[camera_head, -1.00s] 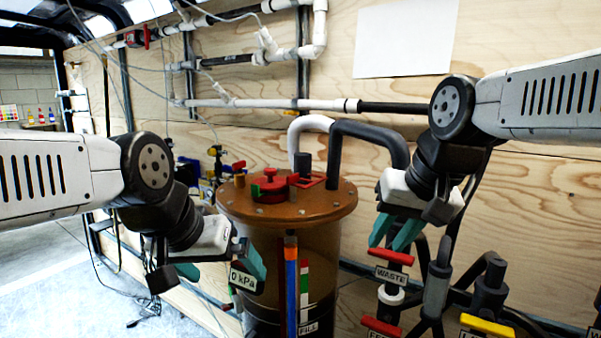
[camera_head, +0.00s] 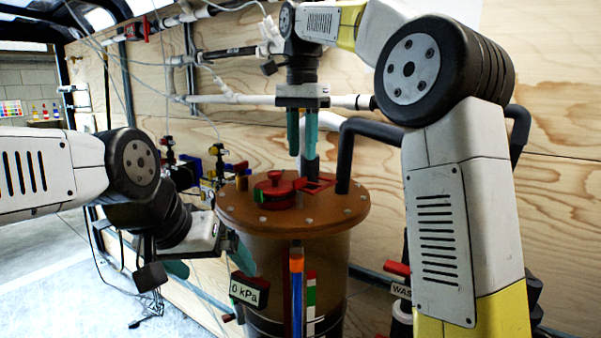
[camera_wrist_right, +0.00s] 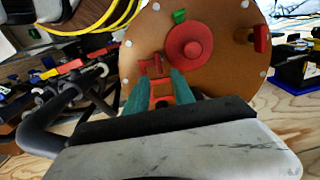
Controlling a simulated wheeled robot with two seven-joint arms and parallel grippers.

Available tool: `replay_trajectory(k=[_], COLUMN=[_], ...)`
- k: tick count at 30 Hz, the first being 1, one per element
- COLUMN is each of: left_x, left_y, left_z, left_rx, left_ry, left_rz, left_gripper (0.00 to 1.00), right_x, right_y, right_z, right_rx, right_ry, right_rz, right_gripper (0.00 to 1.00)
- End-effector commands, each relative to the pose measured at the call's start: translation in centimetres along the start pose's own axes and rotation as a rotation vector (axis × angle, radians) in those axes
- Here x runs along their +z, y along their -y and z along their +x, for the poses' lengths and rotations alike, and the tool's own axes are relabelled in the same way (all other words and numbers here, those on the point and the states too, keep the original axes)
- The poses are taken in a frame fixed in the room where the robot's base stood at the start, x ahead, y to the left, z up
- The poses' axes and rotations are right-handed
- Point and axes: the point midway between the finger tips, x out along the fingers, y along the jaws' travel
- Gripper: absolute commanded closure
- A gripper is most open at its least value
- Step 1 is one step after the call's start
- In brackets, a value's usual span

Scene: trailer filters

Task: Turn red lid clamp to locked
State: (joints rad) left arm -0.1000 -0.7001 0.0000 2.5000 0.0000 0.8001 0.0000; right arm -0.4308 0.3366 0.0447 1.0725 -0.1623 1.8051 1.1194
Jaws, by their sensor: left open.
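A brown round lid (camera_head: 340,207) tops the dark cylindrical tank (camera_head: 335,255). On it sit a round red clamp knob (camera_head: 273,192) with a green tab and, to its right, a flat red bracket (camera_head: 314,186). In the right wrist view the knob (camera_wrist_right: 190,43) and green tab (camera_wrist_right: 180,16) are clear, with the bracket (camera_wrist_right: 152,65) near the fingertips. My right gripper (camera_head: 302,152) points down above the lid's back part, its teal fingers apart and nothing held. My left gripper (camera_head: 211,264) is open and empty, left of the tank near the gauge.
A "0 kPa" gauge label (camera_head: 246,291) hangs on the tank front. A black bent pipe (camera_head: 372,128) stands right of the lid. Plywood wall and a white horizontal pipe (camera_head: 235,100) are behind.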

Motion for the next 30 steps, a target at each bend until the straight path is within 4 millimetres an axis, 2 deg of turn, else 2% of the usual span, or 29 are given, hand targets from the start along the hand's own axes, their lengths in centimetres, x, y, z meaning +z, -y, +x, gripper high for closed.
replay_trajectory(k=[6,10,15,22,23,27,30], left_x=[0.0,0.0,0.0,0.0,0.0,0.0,0.0], left_y=[0.0,0.0,0.0,0.0,0.0,0.0,0.0], left_z=[0.0,0.0,0.0,0.0,0.0,0.0,0.0], left_rx=[0.0,0.0,0.0,0.0,0.0,0.0,0.0], left_ry=[0.0,0.0,0.0,0.0,0.0,0.0,0.0], left_rz=[0.0,0.0,0.0,0.0,0.0,0.0,0.0], left_gripper=[0.0,0.0,0.0,0.0,0.0,0.0,0.0], right_x=[0.1,0.0,0.0,0.0,0.0,0.0,0.0], right_y=[-0.1,-0.1,-0.1,-0.1,-0.1,-0.1,0.0], right_z=[3.6,5.2,6.2,6.2,6.2,6.2,6.2], right_rx=[0.002,0.001,-0.001,-0.002,-0.002,-0.002,-0.002], right_ry=[0.001,0.001,0.0,0.0,0.0,0.0,0.0], right_rz=[-0.001,-0.001,0.0,-0.001,-0.001,-0.001,-0.001], right_gripper=[0.7,0.7,0.7,0.7,0.74,1.0,1.0])
